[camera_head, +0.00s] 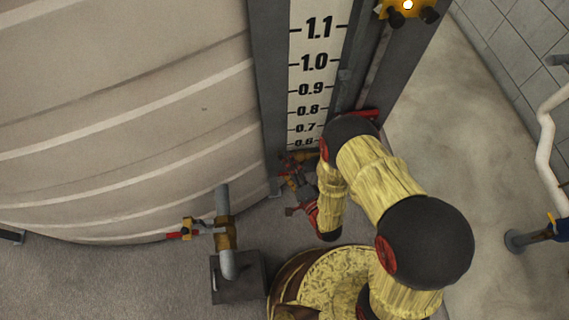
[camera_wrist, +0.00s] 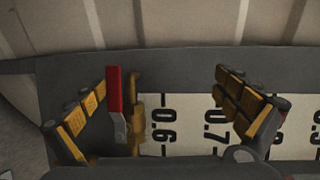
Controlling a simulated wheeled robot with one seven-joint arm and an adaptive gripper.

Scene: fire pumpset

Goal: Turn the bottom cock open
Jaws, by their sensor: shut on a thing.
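The bottom cock is a brass valve (camera_wrist: 138,112) with a flat red lever (camera_wrist: 115,92) at the low end of the level gauge. In the head view the cock (camera_head: 296,159) is small and partly hidden by my arm. My gripper (camera_wrist: 165,78) is shut on the cock, with the red lever between its fingers and closer to the left finger. The fingers stand well apart in the wrist view, and the contact points are not clear. In the head view my gripper (camera_head: 297,188) is just below the gauge's lower end.
The white gauge scale (camera_head: 315,65) rises up the pale tank (camera_head: 120,110). A grey pipe (camera_head: 223,200) with another red-handled valve (camera_head: 190,230) stands at left on a dark block (camera_head: 237,278). A white pipe (camera_head: 546,140) runs along the right wall. Floor between is clear.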

